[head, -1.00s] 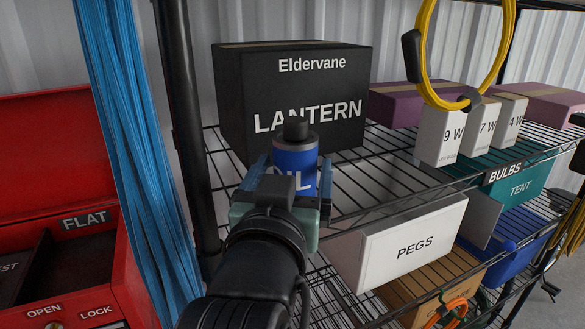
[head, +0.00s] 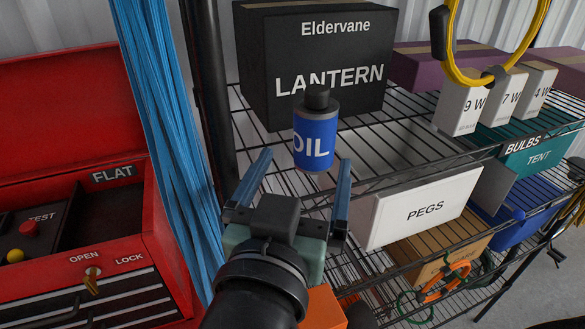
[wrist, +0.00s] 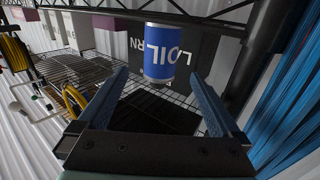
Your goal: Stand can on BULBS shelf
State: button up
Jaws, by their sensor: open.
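The blue can marked OIL (head: 315,140), with a grey band and dark cap, stands upright on the wire shelf with the BULBS label (head: 523,145). It is in front of the black LANTERN box (head: 345,50). My gripper (head: 304,160) is open and empty. Its two fingers are spread on the near side of the can, apart from it. In the wrist view the can (wrist: 161,52) appears upside down beyond the fingertips, with clear space between. The can's base looks to rest on the wires.
White bulb boxes (head: 462,105) stand to the right, under a hanging yellow cable loop (head: 452,70). A PEGS box (head: 418,208) is on the shelf below. A dark post (head: 210,90), blue strands (head: 165,130) and a red toolbox (head: 75,110) are at left.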

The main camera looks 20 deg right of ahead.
jog(key=p+v, duration=0.4)
jog(key=p, duration=0.4)
jog(key=shift+s+a+r, duration=0.1)
jog(key=shift+s+a, duration=0.05)
jog(key=shift+s, duration=0.1)
dwell(0.5)
